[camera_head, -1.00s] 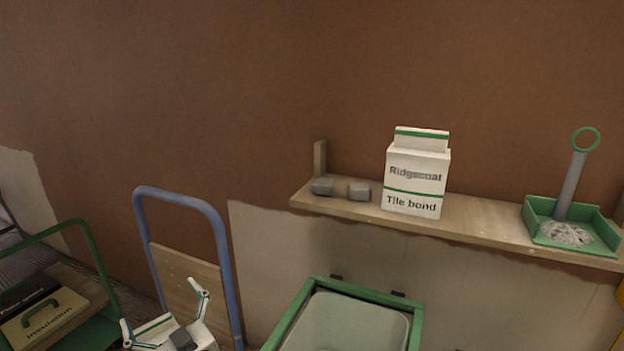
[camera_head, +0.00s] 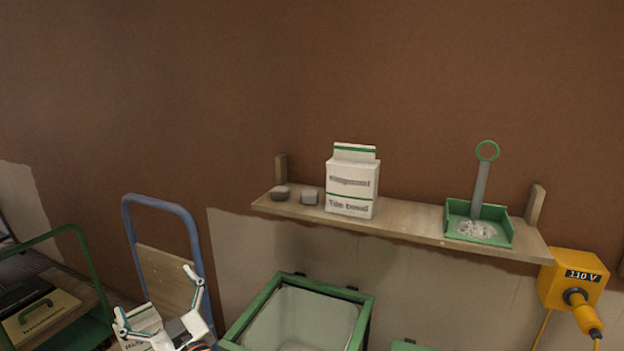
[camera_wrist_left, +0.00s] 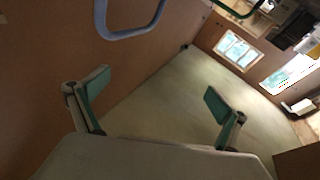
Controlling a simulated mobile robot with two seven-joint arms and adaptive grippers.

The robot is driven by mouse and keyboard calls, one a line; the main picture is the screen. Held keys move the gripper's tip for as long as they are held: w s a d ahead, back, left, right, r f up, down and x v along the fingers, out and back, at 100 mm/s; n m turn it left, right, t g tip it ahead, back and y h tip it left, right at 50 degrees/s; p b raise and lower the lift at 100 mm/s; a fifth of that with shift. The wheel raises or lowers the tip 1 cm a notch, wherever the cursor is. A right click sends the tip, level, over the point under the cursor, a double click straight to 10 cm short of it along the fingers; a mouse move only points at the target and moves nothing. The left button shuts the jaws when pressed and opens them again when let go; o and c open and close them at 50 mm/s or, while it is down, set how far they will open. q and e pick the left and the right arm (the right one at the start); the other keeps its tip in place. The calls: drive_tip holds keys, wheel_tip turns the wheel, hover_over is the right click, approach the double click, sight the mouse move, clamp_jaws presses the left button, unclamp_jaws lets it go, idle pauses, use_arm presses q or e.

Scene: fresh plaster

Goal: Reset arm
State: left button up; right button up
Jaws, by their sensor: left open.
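My left gripper (camera_head: 157,297) is at the lower left of the head view, in front of the foot of the blue hand-truck frame (camera_head: 160,203). Its two fingers are spread wide. In the left wrist view the fingers (camera_wrist_left: 155,100) are also apart, with nothing between them. A white bag with a green stripe (camera_head: 139,322) shows just behind the gripper, partly hidden by it. I cannot tell whether they touch. My right gripper is not in view.
A wall shelf (camera_head: 405,217) bears a Tile bond bag (camera_head: 352,184), two grey blocks and a green tray (camera_head: 507,232) with a ring-handled tool. Below is a green-rimmed bin (camera_head: 362,327). A yellow 110 V box (camera_head: 569,279) hangs right. A green cart (camera_head: 91,333) stands left.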

use_arm(q)
drive_tip(key=s+d+f+m+t+h+b, duration=0.4)
drive_tip(key=s+d+f+m+h+b, duration=0.3)
drive_tip(key=s+d+f+m+h, duration=1)
drive_tip(key=s+a+f+g+h+b, duration=0.1)
drive_tip(key=s+f+g, duration=0.3)
drive_tip(key=s+f, duration=0.3)
drive_tip(key=s+f+g+b, duration=0.2)
drive_tip(key=s+f+g, duration=0.25)
drive_tip(key=f, duration=0.55)
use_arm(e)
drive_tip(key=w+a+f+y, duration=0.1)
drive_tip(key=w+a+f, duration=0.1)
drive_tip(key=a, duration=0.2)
use_arm(q)
wheel_tip(320, 180, up, 6)
drive_tip(key=s+a+n+p, duration=0.1)
drive_tip(key=s+a+p, duration=0.1)
drive_tip(key=p, duration=1.4)
drive_tip(key=shift+a+y, duration=0.3)
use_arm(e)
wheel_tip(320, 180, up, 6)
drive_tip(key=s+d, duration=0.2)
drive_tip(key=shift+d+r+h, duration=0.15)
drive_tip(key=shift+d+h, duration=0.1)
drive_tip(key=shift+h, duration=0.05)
use_arm(q)
drive_tip(key=shift+f, duration=0.1)
